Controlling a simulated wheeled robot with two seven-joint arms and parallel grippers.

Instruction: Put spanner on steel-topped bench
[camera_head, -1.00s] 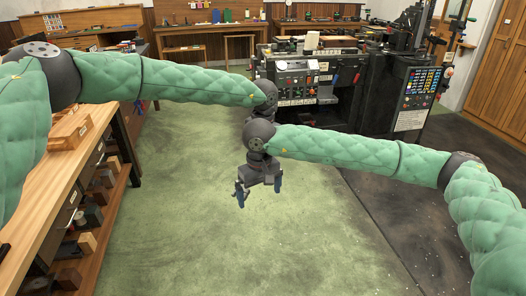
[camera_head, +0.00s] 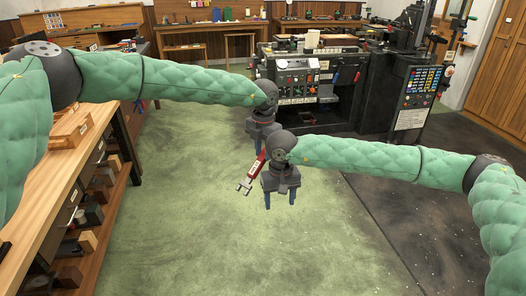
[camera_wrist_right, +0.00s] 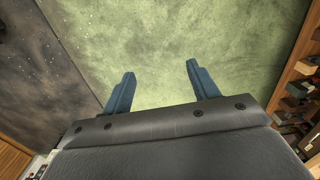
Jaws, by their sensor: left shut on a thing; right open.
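A spanner (camera_head: 256,168) with a red handle and a bright metal jaw hangs tilted above the green floor in the head view. My left gripper (camera_head: 262,150) is shut on its upper end; the grip is partly hidden by my right arm. My right gripper (camera_head: 281,200) is just right of and below the spanner, pointing down, open. In the right wrist view its two blue fingers (camera_wrist_right: 160,85) are apart with only floor between them. A bench with a dark grey top (camera_head: 112,47) stands at the back left; I cannot tell for sure if it is the steel-topped one.
A wooden workbench (camera_head: 65,178) with drawers and a shelf of blocks runs along the left. Wooden benches (camera_head: 205,42) stand along the back wall. A large black machine (camera_head: 345,95) with a control panel stands behind my arms. The green floor (camera_head: 210,235) in front is clear.

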